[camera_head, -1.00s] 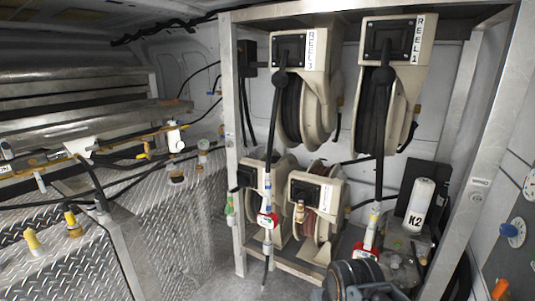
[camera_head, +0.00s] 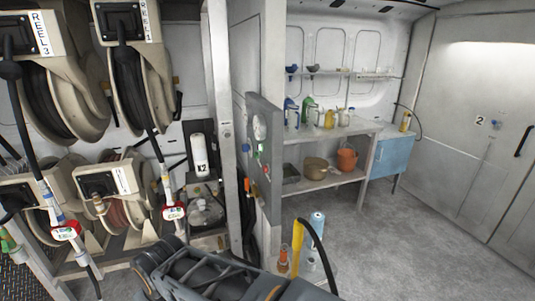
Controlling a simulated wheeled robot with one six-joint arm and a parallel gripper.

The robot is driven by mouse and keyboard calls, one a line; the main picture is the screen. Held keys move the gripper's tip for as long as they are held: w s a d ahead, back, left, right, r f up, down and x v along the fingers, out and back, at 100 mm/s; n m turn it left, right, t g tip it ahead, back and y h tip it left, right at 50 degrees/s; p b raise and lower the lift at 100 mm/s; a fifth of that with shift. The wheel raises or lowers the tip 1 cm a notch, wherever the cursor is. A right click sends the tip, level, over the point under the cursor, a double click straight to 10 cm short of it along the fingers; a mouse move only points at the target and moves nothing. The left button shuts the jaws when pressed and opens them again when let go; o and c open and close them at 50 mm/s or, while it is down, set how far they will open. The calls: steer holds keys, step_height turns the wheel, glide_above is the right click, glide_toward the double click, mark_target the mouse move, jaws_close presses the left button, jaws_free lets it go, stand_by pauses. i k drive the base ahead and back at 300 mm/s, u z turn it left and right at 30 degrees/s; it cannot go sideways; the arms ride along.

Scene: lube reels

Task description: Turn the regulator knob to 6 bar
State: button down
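A grey control panel (camera_head: 264,178) stands edge-on at the middle of the picture, on the right side of the reel bay. A round gauge (camera_head: 260,127) shows on its face, too small and slanted to read. A small blue knob (camera_head: 245,147) sticks out on the panel's left side; it may be the regulator knob, but its setting cannot be read. My dark arm (camera_head: 200,272) lies across the bottom of the picture, well below and in front of the panel. No fingertips of my gripper can be made out.
Hose reels (camera_head: 48,92) hang at the left, with hoses hanging down. A bench (camera_head: 335,133) with bottles stands behind the panel. A yellow tube (camera_head: 297,240) and a blue bottle (camera_head: 317,224) stand near my arm. The grey floor (camera_head: 420,235) at the right is clear.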

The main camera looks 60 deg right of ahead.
mark_target(245, 147)
steer(key=z, duration=0.1)
steer(key=k, duration=0.35)
steer(key=u, duration=1.1)
steer(key=i, duration=0.85)
steer(key=z, duration=3)
steer(key=i, duration=0.5)
steer(key=k, duration=0.35)
steer(key=u, duration=1.4)
steer(key=i, duration=0.8)
steer(key=z, duration=0.45)
